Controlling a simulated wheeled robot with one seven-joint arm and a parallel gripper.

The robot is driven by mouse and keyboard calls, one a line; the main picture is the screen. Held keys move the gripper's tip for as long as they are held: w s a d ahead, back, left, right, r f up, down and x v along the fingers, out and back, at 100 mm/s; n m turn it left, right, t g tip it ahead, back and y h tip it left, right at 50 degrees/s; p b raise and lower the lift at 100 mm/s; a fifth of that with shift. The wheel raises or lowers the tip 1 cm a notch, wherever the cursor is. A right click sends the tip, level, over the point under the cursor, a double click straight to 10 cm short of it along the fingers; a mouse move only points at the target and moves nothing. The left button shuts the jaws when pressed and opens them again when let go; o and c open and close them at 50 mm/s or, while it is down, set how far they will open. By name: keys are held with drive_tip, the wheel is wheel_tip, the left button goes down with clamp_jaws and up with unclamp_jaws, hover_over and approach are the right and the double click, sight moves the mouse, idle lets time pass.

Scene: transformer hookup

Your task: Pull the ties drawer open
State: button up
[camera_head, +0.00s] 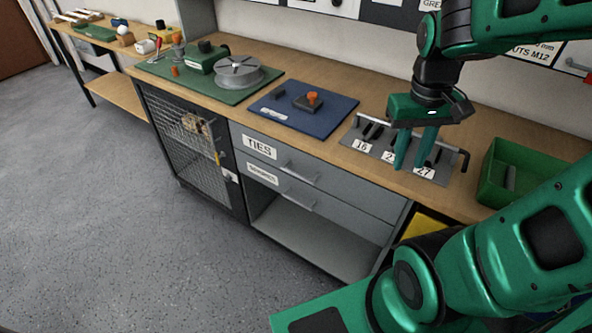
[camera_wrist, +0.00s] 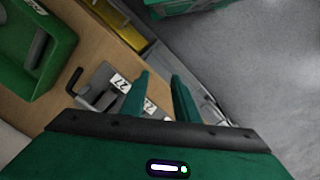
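The ties drawer (camera_head: 330,186) is the upper grey drawer under the bench, marked with a white TIES label (camera_head: 259,147). It looks shut, and its bar handle (camera_head: 300,173) is in view. My gripper (camera_head: 411,166) is above the bench's front edge, to the right of the handle and over the grey numbered tool rack (camera_head: 370,145). Its two green fingers point down, stand apart and hold nothing. In the wrist view the fingers (camera_wrist: 160,88) are also apart, beside the rack's 27 label (camera_wrist: 119,81). The drawer handle is not clear in the wrist view.
A second labelled drawer (camera_head: 345,221) is below, over an open shelf. A mesh-door cabinet (camera_head: 190,140) stands to the left. On the bench are a blue mat (camera_head: 338,118), a green mat (camera_head: 180,78) with a reel (camera_head: 238,70), and a green bin (camera_head: 510,180).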

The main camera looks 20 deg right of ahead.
drive_tip(key=w+a+f+n+h, duration=0.1)
drive_tip(key=w+a+f+n, duration=0.15)
drive_tip(key=w, duration=0.35)
drive_tip(key=w+a+f+n, duration=0.1)
drive_tip(key=w+a+n, duration=0.2)
drive_tip(key=w, duration=0.3)
drive_tip(key=n+t, duration=0.1)
drive_tip(key=n, duration=0.4)
approach(298, 175)
drive_tip(key=f, duration=0.5)
drive_tip(key=d+f, duration=0.1)
drive_tip(key=f, duration=0.1)
drive_tip(key=shift+w+d+f, duration=0.15)
drive_tip(key=shift+w+f, duration=0.05)
drive_tip(key=shift+w, duration=0.2)
drive_tip(key=shift+d, duration=0.1)
clamp_jaws()
